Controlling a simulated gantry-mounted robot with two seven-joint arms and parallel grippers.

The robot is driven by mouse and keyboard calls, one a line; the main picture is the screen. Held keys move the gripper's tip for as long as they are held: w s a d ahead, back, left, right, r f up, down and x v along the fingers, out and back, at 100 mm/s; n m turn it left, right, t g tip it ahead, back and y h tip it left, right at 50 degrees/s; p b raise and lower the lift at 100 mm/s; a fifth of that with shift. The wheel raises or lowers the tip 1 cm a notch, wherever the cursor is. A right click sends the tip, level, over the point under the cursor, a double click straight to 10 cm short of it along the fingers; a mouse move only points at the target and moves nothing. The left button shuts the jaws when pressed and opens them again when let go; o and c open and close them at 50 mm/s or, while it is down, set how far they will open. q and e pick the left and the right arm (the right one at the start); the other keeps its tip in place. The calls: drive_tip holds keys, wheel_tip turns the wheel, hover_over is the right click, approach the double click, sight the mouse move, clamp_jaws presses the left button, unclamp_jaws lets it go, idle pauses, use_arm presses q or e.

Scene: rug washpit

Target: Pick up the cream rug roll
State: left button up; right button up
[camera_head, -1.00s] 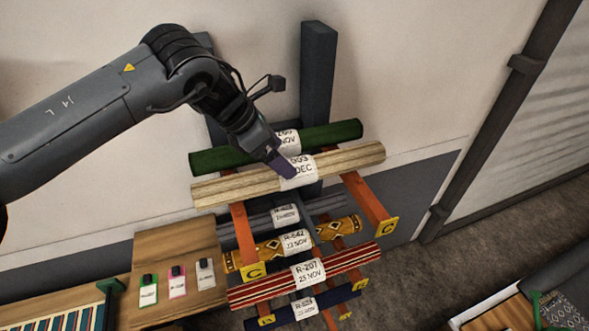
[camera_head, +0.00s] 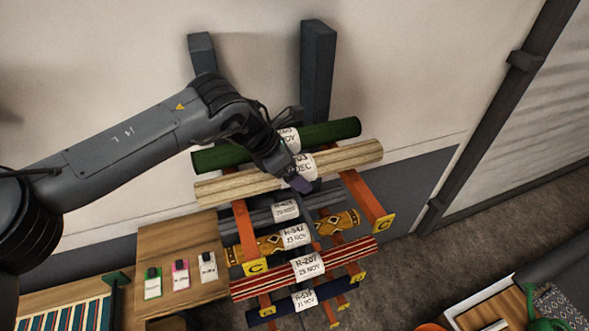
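The cream rug roll (camera_head: 345,159) lies across the top orange arms of the rack, in front of the green roll (camera_head: 235,157). A white paper band with "DEC" wraps its middle. My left gripper (camera_head: 299,184) is over the middle of the cream roll, its fingertips at the band's front edge. The fingers hide part of the band. I cannot tell whether the fingers touch the roll or whether they are open or shut. The cream roll rests on the arms. My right gripper is not in view.
Lower rack arms hold a grey roll, a patterned yellow roll (camera_head: 337,224), a red striped roll (camera_head: 346,259) and a navy roll (camera_head: 335,289). Rack posts (camera_head: 317,75) stand behind. A wooden cabinet (camera_head: 170,240) with small tagged items is at left.

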use_arm(q)
drive_tip(key=c, duration=1.4)
drive_tip(key=shift+r, duration=0.1)
drive_tip(key=shift+c, duration=0.2)
drive_tip(key=shift+r, duration=0.1)
